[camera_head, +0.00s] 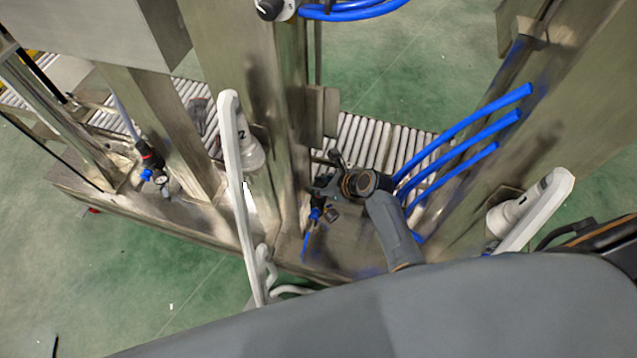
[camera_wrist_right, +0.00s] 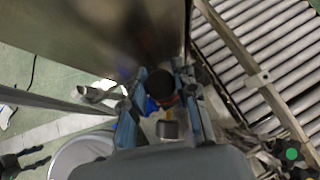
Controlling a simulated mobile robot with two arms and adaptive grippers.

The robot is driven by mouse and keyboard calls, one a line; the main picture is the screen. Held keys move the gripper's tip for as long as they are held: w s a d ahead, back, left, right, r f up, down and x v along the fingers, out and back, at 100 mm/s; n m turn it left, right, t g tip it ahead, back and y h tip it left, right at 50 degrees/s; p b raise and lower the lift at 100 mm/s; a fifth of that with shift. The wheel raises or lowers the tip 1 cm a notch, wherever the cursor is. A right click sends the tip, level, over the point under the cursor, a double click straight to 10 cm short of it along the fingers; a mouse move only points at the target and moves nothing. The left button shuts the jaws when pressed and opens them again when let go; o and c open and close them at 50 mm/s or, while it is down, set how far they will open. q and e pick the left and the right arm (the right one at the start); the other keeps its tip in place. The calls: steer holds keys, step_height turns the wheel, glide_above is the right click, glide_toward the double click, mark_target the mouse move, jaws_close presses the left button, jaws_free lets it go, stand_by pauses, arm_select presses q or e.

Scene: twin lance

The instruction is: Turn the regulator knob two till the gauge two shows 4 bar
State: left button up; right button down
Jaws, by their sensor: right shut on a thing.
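The regulator held by my right gripper (camera_head: 322,190) stands by the steel post in the head view. Its blue fittings (camera_head: 316,214) and small gauge (camera_head: 331,215) show just below the gripper. The gripper hides its knob there. In the right wrist view the black regulator knob (camera_wrist_right: 160,83) sits between the two fingers of my right gripper (camera_wrist_right: 162,100), which is shut on it. A red band lies beneath the knob, and the gauge (camera_wrist_right: 168,130) is in front. The gauge reading cannot be made out in either view. My left gripper is not in view.
A second regulator (camera_head: 150,160) with a gauge stands farther left. A white lance (camera_head: 233,160) marked 2 stands left of my right arm, and another white lance (camera_head: 535,208) is at the right. Blue hoses (camera_head: 465,125) run close to my arm. A roller conveyor (camera_head: 385,140) lies behind.

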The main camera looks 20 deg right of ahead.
steer(key=n+g+y, duration=0.2)
steer(key=n, duration=0.1)
steer(key=shift+d+r+n+p, duration=0.1)
steer(key=shift+n+p, duration=0.2)
steer(key=shift+p, duration=0.05)
steer(key=shift+n+g+y, duration=0.7)
steer(key=shift+n+g, duration=0.5)
steer(key=shift+n, duration=0.6)
steer(key=c, duration=1)
jaws_free()
steer(key=v, duration=0.7)
steer(key=shift+s+d, duration=0.1)
